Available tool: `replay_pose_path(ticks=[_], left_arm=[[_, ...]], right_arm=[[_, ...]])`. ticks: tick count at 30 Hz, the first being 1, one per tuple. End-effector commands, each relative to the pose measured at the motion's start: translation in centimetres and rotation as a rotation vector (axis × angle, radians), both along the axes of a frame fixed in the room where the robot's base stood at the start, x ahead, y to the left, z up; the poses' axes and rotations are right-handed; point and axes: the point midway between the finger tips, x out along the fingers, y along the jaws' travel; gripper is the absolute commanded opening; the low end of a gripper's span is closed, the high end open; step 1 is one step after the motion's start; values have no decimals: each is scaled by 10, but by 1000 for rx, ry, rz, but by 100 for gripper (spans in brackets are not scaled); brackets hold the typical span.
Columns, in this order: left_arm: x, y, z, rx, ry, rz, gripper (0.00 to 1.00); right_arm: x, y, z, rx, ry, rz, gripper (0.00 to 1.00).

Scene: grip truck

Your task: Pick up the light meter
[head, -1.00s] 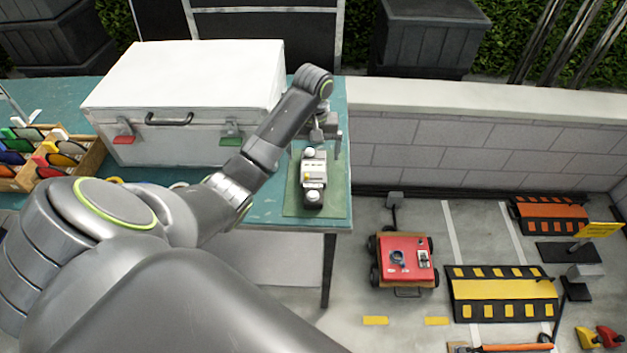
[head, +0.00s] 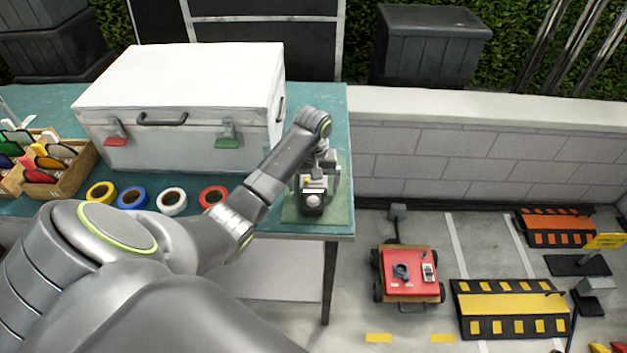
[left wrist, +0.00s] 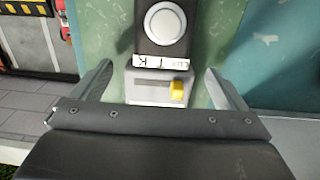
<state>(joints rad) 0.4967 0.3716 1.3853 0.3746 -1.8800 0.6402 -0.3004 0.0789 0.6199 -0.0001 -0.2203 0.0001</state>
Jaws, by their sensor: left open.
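The light meter (head: 312,202) lies on a green mat (head: 341,205) near the right end of the teal table. It has a dark end with a white round dome, a pale body and a small yellow part. In the left wrist view the light meter (left wrist: 165,55) shows a "LUX" label and the yellow knob, between my fingers. My left gripper (head: 319,176) is over its far part. The left gripper (left wrist: 158,84) is open, one finger on each side of the meter, with no clear contact. The meter's far end is hidden by the gripper. My right gripper is not seen.
A large white case (head: 185,95) stands left of the arm. Tape rolls (head: 172,201) lie along the table's front, beside a wooden rack (head: 72,178) of coloured items. A red cart (head: 408,272) and speed bumps (head: 512,310) are on the floor to the right.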

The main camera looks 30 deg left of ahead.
Motion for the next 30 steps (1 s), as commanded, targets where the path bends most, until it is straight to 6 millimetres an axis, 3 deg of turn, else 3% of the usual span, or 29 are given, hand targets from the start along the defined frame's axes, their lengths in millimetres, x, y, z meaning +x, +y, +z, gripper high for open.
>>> replay_pose_path(ticks=[10,23,30], left_arm=[[0,0,-10,-1,-1,-2,93],[0,0,-10,1,-1,-1,37],[1,0,-8,1,-3,-2,36]], right_arm=[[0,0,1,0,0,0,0],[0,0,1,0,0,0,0],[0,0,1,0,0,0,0]])
